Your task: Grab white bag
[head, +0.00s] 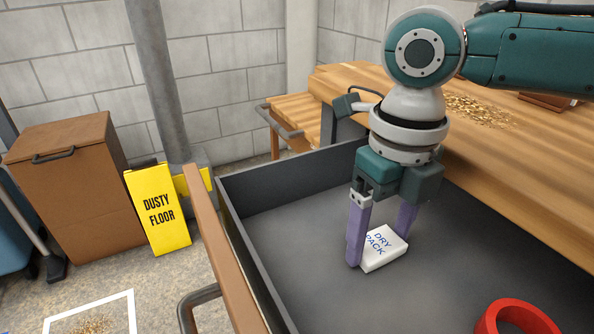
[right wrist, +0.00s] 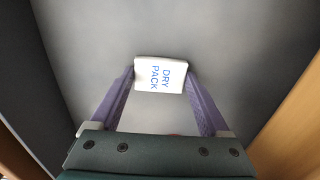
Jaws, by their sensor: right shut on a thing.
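The white bag (head: 385,249), printed "DRY PACK" in blue, lies in the dark grey tray (head: 290,225). My right gripper (head: 378,250) reaches down into the tray with its purple fingers on either side of the bag. In the right wrist view the bag (right wrist: 160,75) sits between the two fingertips (right wrist: 160,78), which touch its left and right ends. The right gripper is shut on the bag. Whether the bag is lifted off the tray floor is hard to tell. My left gripper is not in view.
A red ring (head: 517,318) lies in the tray at the lower right. A wooden bench (head: 500,150) with shavings (head: 478,110) runs behind the tray. A yellow "DUSTY FLOOR" sign (head: 158,210) and brown cabinet (head: 70,190) stand left. The tray floor around the bag is clear.

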